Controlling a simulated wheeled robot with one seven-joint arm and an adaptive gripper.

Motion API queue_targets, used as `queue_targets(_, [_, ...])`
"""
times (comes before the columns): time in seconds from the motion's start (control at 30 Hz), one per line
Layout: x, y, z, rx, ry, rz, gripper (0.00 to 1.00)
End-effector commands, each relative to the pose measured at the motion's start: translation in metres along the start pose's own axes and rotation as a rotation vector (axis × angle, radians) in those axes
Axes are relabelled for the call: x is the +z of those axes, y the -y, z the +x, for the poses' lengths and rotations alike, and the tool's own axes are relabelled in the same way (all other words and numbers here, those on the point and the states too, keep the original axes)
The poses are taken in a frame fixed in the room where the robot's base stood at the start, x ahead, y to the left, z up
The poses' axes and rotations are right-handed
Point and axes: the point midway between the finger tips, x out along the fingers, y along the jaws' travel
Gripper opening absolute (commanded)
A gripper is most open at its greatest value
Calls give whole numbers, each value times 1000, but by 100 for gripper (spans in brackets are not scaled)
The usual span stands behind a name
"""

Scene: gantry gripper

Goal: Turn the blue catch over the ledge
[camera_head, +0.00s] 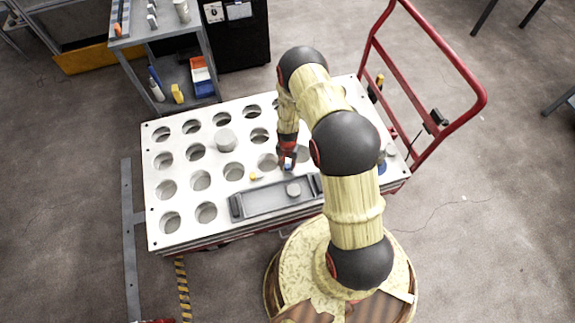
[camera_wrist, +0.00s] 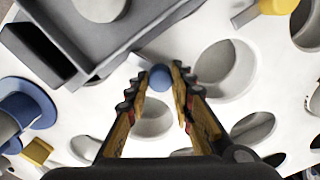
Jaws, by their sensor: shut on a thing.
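A small rounded blue piece (camera_wrist: 160,77), which looks like the blue catch, sits between my fingertips in the wrist view. My gripper (camera_wrist: 166,72) is shut on it, one finger on each side. In the head view my gripper (camera_head: 287,160) points down at the white plate, with a bit of blue (camera_head: 288,167) at its tips. The grey tray (camera_head: 262,208) lies just in front of it; its edge (camera_wrist: 75,85) passes near the fingertips in the wrist view. I cannot tell which edge is the ledge, nor how far the catch is turned.
The white plate (camera_head: 165,222) has rows of round holes. A grey round plug (camera_head: 226,140) stands in it, and a small yellow piece (camera_head: 254,176) lies near the tray. A larger blue round part (camera_wrist: 28,104) is left in the wrist view. A red handle (camera_head: 450,55) rises behind right.

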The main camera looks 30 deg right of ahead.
Motion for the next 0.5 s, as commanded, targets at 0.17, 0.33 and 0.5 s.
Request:
queue_targets(0.17, [0, 0, 0, 0, 0, 148, 0])
queue_targets(0.33, [0, 0, 0, 0, 0, 264, 0])
queue_targets(0.5, [0, 0, 0, 0, 0, 345, 0])
